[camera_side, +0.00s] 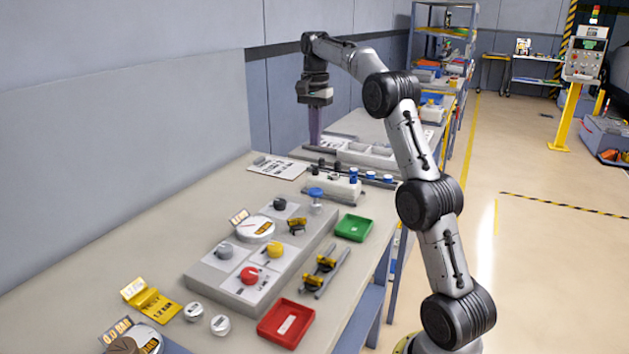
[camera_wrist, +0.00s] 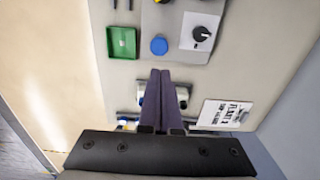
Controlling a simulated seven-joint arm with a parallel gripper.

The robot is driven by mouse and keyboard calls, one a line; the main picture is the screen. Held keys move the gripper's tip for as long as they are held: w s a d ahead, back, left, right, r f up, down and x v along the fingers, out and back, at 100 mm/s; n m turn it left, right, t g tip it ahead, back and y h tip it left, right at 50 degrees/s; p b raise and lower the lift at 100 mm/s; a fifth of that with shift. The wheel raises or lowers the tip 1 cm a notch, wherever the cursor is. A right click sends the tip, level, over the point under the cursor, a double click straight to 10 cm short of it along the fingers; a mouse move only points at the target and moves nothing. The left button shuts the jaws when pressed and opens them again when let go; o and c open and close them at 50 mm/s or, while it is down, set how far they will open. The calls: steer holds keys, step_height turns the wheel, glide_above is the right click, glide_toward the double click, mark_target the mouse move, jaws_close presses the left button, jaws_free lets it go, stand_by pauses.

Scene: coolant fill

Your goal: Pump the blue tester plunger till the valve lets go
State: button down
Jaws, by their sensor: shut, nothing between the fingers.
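The blue round plunger top (camera_side: 315,192) sits on a short pale stem near the far end of the grey panel (camera_side: 322,240). It also shows in the wrist view as a blue disc (camera_wrist: 158,45), just beyond my fingertips. My gripper (camera_side: 315,143) points down with its long purple fingers closed together. In the wrist view the closed fingers (camera_wrist: 160,72) hide part of a white block. No valve can be told for certain among the small fittings.
A green tray (camera_side: 353,227) lies right of the plunger, and a red tray (camera_side: 286,322) nearer. A white block (camera_side: 335,187) with blue-capped parts stands just behind the plunger. Red, yellow and dark knobs and a round gauge (camera_side: 254,229) are on the panel. A printed card (camera_side: 278,167) lies flat.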

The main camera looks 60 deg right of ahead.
mark_target(316, 190)
step_height(316, 190, down, 13)
steer(key=shift+r, duration=0.1)
stand_by(0.3)
steer(key=shift+f, duration=1.55)
steer(key=shift+s, duration=0.1)
step_height(316, 190, up, 15)
steer(key=shift+f, duration=0.2)
steer(key=shift+r, duration=0.1)
stand_by(0.9)
steer(key=shift+r, duration=1.15)
steer(key=shift+f, duration=0.1)
